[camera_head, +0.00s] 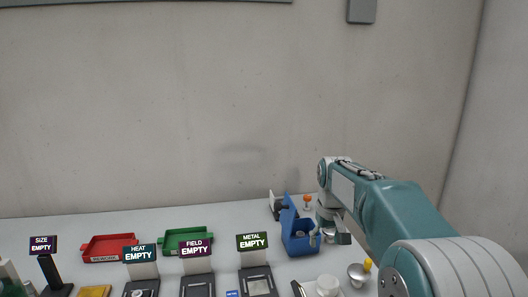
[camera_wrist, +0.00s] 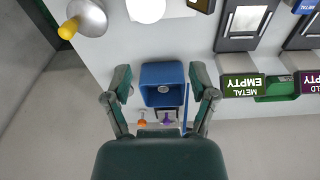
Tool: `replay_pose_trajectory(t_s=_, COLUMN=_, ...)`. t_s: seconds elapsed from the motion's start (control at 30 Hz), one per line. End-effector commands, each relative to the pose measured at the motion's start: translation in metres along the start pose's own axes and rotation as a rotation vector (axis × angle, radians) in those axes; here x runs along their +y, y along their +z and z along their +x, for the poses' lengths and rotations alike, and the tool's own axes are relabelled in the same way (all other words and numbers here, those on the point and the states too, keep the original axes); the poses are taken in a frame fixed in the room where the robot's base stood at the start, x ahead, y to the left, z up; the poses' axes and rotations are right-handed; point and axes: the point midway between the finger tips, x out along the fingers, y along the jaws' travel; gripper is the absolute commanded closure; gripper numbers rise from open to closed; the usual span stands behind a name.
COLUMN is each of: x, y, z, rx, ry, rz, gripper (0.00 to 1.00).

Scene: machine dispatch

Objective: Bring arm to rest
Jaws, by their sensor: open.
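My teal arm (camera_head: 390,210) reaches in from the right in the head view, over the right part of the table (camera_head: 235,213). My gripper (camera_head: 334,235) hangs downward at the arm's end, beside and partly in front of a blue holder (camera_head: 293,230). In the wrist view my gripper (camera_wrist: 162,84) is open, with its fingers spread to either side of the blue holder (camera_wrist: 162,72). Nothing is held between the fingertips. A small round grey part shows inside the holder. The exact height of my gripper above the table is hard to tell.
Stations labelled HEAT (camera_head: 139,254), FIELD (camera_head: 195,248) and METAL (camera_head: 252,241) read EMPTY, as does the SIZE sign (camera_head: 43,244). Red (camera_head: 108,246) and green (camera_head: 186,240) trays stand behind. A grey dome with a yellow tip (camera_head: 358,273) is at right. Above the table is free.

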Motion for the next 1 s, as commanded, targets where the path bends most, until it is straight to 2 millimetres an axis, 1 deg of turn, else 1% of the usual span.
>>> replay_pose_trajectory(t_s=0.03, x=-0.002, y=0.011, z=-0.011, rx=0.018, ry=0.003, rz=0.006, gripper=0.26)
replay_pose_trajectory(t_s=0.17, x=-0.007, y=0.046, z=-0.035, rx=0.065, ry=0.010, rz=0.024, gripper=0.26)
replay_pose_trajectory(t_s=0.2, x=-0.009, y=0.057, z=-0.042, rx=0.082, ry=0.012, rz=0.030, gripper=0.26)
replay_pose_trajectory(t_s=0.33, x=-0.015, y=0.095, z=-0.058, rx=0.131, ry=0.018, rz=0.050, gripper=0.26)
replay_pose_trajectory(t_s=0.5, x=-0.022, y=0.147, z=-0.070, rx=0.196, ry=0.024, rz=0.076, gripper=0.26)
replay_pose_trajectory(t_s=0.6, x=-0.027, y=0.177, z=-0.071, rx=0.234, ry=0.027, rz=0.091, gripper=0.26)
replay_pose_trajectory(t_s=0.73, x=-0.033, y=0.216, z=-0.068, rx=0.284, ry=0.030, rz=0.110, gripper=0.26)
replay_pose_trajectory(t_s=0.9, x=-0.040, y=0.263, z=-0.055, rx=0.346, ry=0.032, rz=0.135, gripper=0.26)
replay_pose_trajectory(t_s=1.0, x=-0.043, y=0.282, z=-0.046, rx=0.372, ry=0.033, rz=0.145, gripper=0.26)
